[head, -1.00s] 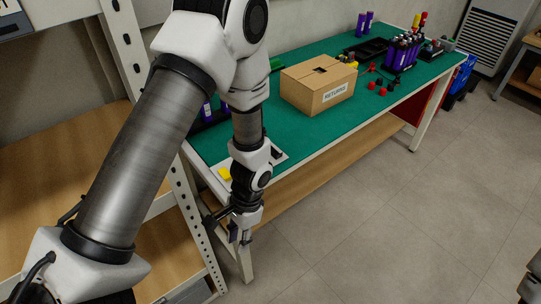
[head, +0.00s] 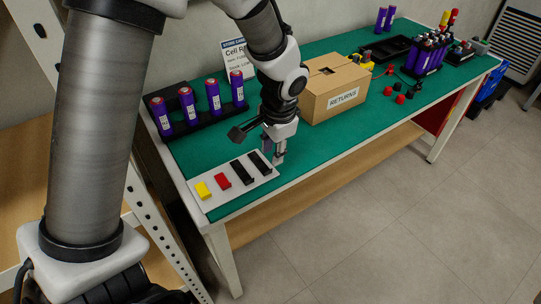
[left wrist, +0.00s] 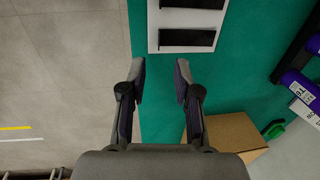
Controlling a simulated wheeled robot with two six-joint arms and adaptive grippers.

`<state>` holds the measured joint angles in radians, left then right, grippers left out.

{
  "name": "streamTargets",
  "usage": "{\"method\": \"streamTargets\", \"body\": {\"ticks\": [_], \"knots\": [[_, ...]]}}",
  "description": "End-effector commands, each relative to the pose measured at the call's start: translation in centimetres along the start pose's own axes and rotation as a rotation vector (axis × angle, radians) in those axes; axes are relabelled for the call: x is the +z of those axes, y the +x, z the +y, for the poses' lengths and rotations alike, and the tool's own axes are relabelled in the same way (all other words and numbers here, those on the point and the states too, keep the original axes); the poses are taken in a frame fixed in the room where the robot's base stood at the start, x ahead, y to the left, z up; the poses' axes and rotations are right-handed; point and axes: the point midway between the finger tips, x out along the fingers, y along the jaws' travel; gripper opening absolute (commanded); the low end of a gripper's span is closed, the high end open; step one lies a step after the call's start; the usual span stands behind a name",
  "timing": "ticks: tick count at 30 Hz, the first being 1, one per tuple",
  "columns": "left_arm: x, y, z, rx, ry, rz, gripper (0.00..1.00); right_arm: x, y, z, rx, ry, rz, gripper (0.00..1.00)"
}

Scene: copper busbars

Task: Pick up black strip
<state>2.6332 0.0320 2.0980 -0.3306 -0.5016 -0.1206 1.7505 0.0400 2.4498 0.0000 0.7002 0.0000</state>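Two black strips lie side by side on a white board at the near left of the green table. In the head view they are the left black strip (head: 242,172) and the right black strip (head: 260,163). The white board (head: 207,205) also holds a yellow piece (head: 203,190) and a red piece (head: 222,180). My left gripper (head: 273,156) is beside the right end of the board, close to the right black strip. In the left wrist view it (left wrist: 161,78) is open and empty, with a black strip (left wrist: 187,40) ahead of its fingertips. My right gripper is not in view.
Purple cells (head: 213,97) stand in a black holder (head: 190,122) behind the board. More cells and small red and black parts are farther right. Open floor lies in front of the table.

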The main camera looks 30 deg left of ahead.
Motion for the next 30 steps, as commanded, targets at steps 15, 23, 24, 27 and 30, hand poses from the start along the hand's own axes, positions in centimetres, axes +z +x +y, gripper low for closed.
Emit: {"method": "streamTargets", "body": {"ticks": [15, 23, 24, 27, 30], "knots": [[0.2, 6.7, 0.1, 0.001, 0.0, 0.001, 0.32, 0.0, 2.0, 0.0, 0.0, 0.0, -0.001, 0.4], [0.2, 6.6, 0.1, 0.001, 0.0, 0.0, 0.0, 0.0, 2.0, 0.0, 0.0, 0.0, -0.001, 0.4], [0.2, 6.6, 0.1, 0.001, 0.0, 0.0, 0.0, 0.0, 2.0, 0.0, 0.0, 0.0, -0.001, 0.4], [0.2, 6.6, 0.1, 0.001, 0.0, 0.0, 0.0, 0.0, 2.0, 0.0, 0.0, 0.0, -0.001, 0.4], [0.2, 6.6, 0.1, 0.001, 0.0, 0.0, 0.0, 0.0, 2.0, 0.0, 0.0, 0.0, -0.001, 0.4]]}}
